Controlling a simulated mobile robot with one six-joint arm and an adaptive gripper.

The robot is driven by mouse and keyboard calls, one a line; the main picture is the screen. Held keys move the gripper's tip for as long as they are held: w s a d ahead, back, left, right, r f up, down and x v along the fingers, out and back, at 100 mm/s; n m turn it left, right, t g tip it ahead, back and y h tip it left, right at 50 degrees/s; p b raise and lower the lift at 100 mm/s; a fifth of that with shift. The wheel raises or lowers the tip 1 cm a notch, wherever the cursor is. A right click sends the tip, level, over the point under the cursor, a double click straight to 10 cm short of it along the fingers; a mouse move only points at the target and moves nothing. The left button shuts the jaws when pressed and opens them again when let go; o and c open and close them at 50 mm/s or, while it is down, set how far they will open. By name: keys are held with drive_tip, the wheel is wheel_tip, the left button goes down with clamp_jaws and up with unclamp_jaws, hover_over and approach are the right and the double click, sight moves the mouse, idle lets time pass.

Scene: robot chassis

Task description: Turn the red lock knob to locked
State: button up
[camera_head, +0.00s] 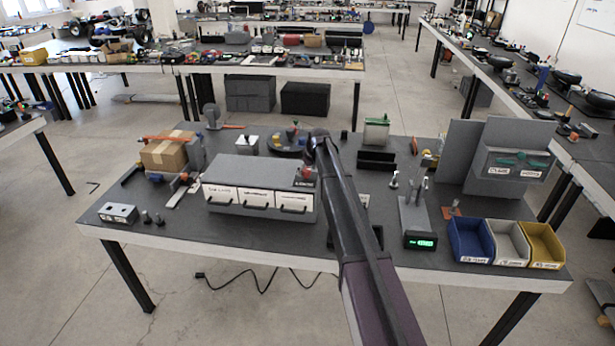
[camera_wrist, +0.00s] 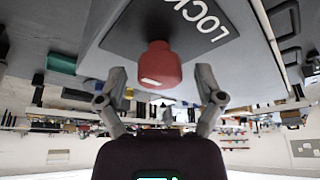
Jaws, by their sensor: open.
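The red lock knob (camera_head: 305,174) sits at the right end of the grey drawer cabinet (camera_head: 255,172), near its front edge. In the wrist view the red knob (camera_wrist: 159,65) stands on a dark plate (camera_wrist: 135,30) with white letters reading "LOCK…", partly cut off. My gripper (camera_wrist: 161,78) is open, one finger on each side of the knob, with visible gaps and no clear contact. In the head view my arm reaches over the cabinet's right end and hides the fingers. The knob's exact turn angle is hard to tell.
The cabinet has three labelled drawers with dark handles. Blue (camera_head: 470,240), white (camera_head: 507,242) and yellow (camera_head: 541,243) bins stand at the table's right front. A cardboard box (camera_head: 168,153) is at the left. A device with a green display (camera_head: 420,242) stands right of my arm.

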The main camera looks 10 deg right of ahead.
drive_tip(key=shift+w+a+f+b, duration=0.15)
drive_tip(key=shift+f+b, duration=0.15)
drive_tip(key=shift+f, duration=0.15)
